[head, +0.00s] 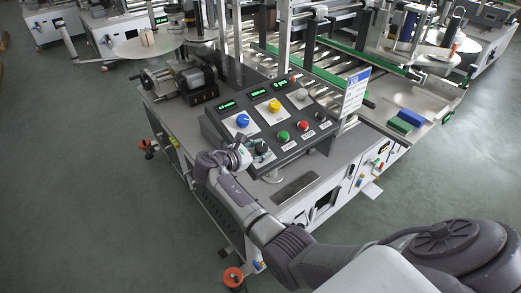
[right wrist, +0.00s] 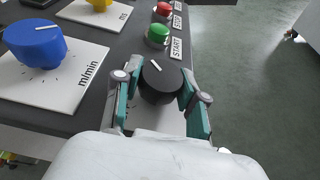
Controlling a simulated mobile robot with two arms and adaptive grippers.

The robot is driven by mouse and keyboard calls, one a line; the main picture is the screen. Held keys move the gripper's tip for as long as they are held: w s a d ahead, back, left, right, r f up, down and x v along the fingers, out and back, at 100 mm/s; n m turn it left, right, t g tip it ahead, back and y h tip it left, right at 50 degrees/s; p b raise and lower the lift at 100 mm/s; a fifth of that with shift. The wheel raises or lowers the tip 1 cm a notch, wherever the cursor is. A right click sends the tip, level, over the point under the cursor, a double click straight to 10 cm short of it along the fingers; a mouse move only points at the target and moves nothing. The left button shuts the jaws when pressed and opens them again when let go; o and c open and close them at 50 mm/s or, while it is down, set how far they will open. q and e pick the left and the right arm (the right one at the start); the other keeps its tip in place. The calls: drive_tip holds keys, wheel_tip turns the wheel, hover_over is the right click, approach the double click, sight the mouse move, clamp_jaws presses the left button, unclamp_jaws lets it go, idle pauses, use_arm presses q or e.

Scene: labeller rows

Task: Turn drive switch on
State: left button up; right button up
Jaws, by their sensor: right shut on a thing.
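The control panel (head: 225,127) sits on the labeller's grey table. A black rotary knob (right wrist: 160,82) on a pale plate is at the panel's front left corner; I take it as the drive switch, though its label is hidden. My right gripper (head: 258,152) reaches over the panel's front edge onto this knob. In the right wrist view its two teal-and-grey fingers (right wrist: 158,95) are shut on the knob, one on each side. My left gripper is in neither view.
Close by are a blue knob (head: 243,120), a yellow knob (head: 275,106), a green START button (head: 283,135) and a red STOP button (head: 303,125). A white sign (head: 355,91) stands right of the panel. Open floor (head: 90,190) lies to the left.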

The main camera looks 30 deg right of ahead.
idle(0.5)
drive_tip(key=o, duration=1.2)
drive_tip(key=shift+c, duration=0.2)
drive_tip(key=v, duration=1.2)
drive_tip(key=shift+w, duration=0.15)
drive_tip(key=shift+f, duration=0.1)
